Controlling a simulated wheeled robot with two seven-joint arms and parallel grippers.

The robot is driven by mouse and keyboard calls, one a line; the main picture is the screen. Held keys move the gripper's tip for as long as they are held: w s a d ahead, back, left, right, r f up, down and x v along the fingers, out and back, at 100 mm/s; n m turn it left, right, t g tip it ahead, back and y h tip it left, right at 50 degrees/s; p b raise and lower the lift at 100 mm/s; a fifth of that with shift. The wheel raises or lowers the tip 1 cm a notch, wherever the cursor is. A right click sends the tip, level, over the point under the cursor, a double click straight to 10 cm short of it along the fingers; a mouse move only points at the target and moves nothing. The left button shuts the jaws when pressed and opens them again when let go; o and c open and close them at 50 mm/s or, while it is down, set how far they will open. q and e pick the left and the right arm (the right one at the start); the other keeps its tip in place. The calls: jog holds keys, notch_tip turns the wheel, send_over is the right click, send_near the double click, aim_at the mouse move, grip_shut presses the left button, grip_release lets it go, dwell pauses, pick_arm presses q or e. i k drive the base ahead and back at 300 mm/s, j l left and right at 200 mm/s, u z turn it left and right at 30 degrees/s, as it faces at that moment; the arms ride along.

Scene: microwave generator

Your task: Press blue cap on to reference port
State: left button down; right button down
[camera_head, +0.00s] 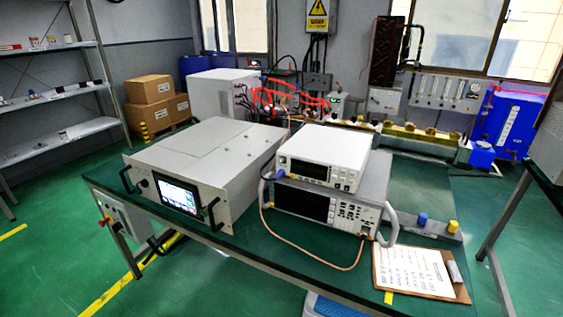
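A small blue cap (422,219) stands upright at the right of the green table, on a grey strip (436,235). A yellow cap (453,226) stands beside it on the same strip. A white instrument (323,155) sits on top of a larger grey instrument (333,200). An orange cable (300,247) loops from the left side to the lower right of the grey instrument's front. I cannot tell which socket is the reference port. Neither of my grippers is in view.
A large grey box with a screen (177,194) fills the table's left side. A clipboard with paper (412,271) lies at the front right edge. The green tabletop (280,255) is mostly bare in front of the instruments. Another table stands at far right.

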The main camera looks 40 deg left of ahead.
aim_at(422, 219)
jog(key=i+l+u, duration=0.4)
jog(key=l+u, duration=0.15)
jog(key=i+l+u, duration=0.15)
jog(key=l+u, duration=0.15)
jog(key=l, duration=0.2)
